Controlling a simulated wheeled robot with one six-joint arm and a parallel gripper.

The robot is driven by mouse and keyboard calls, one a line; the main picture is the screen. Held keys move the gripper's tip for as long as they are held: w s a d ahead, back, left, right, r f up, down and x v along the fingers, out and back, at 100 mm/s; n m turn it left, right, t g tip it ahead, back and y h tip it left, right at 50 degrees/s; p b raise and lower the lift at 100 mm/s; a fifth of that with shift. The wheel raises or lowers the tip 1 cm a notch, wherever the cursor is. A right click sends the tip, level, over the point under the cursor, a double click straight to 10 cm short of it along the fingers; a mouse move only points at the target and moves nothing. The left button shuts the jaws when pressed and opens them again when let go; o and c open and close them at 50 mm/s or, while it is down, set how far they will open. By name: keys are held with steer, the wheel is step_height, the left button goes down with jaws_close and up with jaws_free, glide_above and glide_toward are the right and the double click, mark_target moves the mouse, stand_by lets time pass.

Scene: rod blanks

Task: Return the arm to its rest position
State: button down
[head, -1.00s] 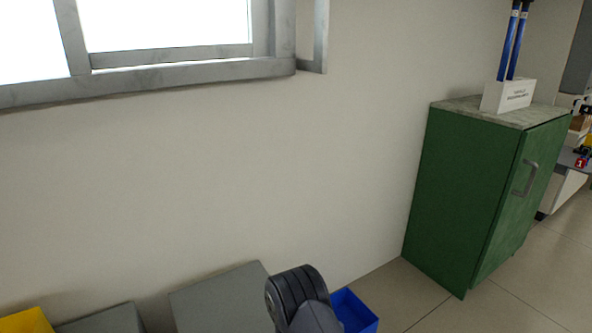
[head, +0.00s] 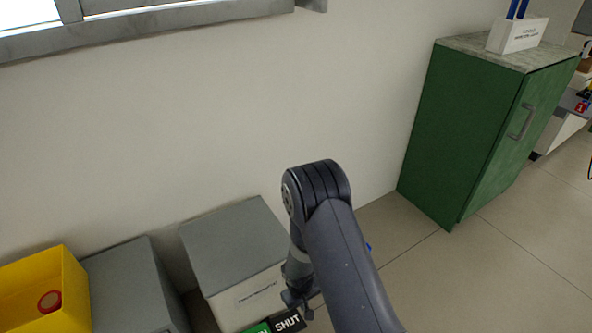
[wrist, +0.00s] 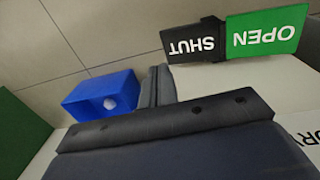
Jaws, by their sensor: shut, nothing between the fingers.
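My arm (head: 340,250) reaches up from the bottom of the head view, bends at a dark rounded joint and hangs down on the far side. My gripper (head: 297,310) is small and partly hidden there, close to the black-and-green SHUT sign (head: 288,322). In the wrist view my gripper's fingers (wrist: 157,85) are together with nothing between them. The sign (wrist: 235,38) lies beyond them, upside down, reading OPEN and SHUT.
A grey-topped white box (head: 235,240) stands by the wall, left of my arm. A yellow bin (head: 75,290) holds a red round thing. A blue bin (wrist: 85,100) with a pale round thing lies below. A green cabinet (head: 460,130) stands right; floor before it is clear.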

mark_target(295, 329)
steer(key=f+b, duration=0.1)
steer(key=f, duration=0.3)
steer(key=s+a+f+b, duration=0.1)
steer(key=f+b, duration=0.1)
steer(key=f, duration=0.2)
steer(key=a+f+b, duration=0.1)
steer(key=f+b, duration=0.1)
steer(key=f, duration=0.3)
steer(key=shift+s+a, duration=0.1)
steer(key=shift+s, duration=0.15)
steer(key=shift+a, duration=0.15)
steer(key=shift+s+a+r+p, duration=0.1)
steer(key=shift+r+p, duration=0.45)
steer(key=shift+p, duration=0.3)
steer(key=p, duration=0.1)
steer(key=r+p, duration=0.1)
steer(key=shift+s+a+r+p, duration=0.2)
steer(key=shift+a+p, duration=0.1)
steer(key=shift+s+a, duration=0.1)
steer(key=shift+a, duration=0.1)
steer(key=shift+s+a+h+b, duration=0.1)
steer(key=shift+a+h+b, duration=0.15)
steer(key=shift+b, duration=1.25)
steer(key=shift+t+b, duration=0.3)
steer(key=shift+b, duration=0.1)
